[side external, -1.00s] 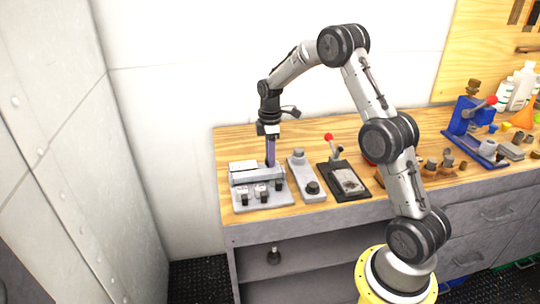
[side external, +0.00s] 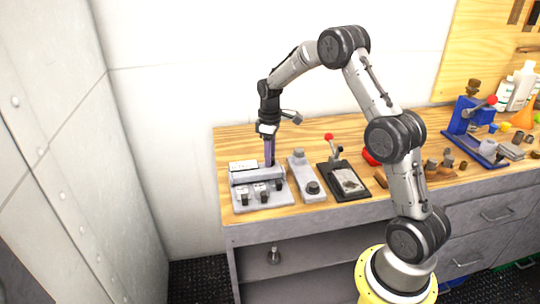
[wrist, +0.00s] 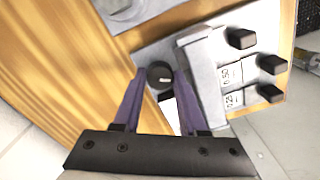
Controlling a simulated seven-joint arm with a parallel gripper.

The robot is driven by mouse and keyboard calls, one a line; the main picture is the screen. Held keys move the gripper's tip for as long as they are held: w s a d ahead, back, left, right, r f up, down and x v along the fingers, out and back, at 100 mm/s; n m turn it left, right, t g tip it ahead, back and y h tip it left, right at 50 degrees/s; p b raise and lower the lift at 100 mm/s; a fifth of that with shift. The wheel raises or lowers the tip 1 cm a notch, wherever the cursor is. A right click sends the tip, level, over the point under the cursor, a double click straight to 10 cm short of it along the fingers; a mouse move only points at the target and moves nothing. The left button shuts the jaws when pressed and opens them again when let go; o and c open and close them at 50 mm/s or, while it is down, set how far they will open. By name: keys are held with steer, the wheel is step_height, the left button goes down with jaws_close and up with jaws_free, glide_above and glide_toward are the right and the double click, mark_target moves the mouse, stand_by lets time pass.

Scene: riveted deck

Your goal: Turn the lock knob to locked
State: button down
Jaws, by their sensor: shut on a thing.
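The lock knob (wrist: 159,74) is a small dark round knob with a light mark on its face, set on the grey plate of a lock panel (side external: 262,197). In the wrist view, the two purple fingers of my gripper (wrist: 160,76) stand on either side of the knob and are shut on it. In the side external view, my gripper (side external: 269,164) points straight down behind the panel's raised grey bar (side external: 256,175), which hides the knob and the fingertips. A white label (wrist: 169,110) lies beside the knob. The knob's lock state cannot be read.
Several black rocker switches (wrist: 242,38) with white labels sit on the panel's front. To its right stand a grey block with a black knob (side external: 312,187) and a black plate with a red-tipped lever (side external: 329,138). The wooden bench edge is close in front.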

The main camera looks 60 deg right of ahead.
steer(key=m, duration=0.6)
steer(key=shift+r, duration=0.1)
steer(key=m, duration=0.6)
stand_by(0.6)
steer(key=c, duration=0.7)
jaws_free()
steer(key=shift+c, duration=0.2)
step_height(320, 180, up, 14)
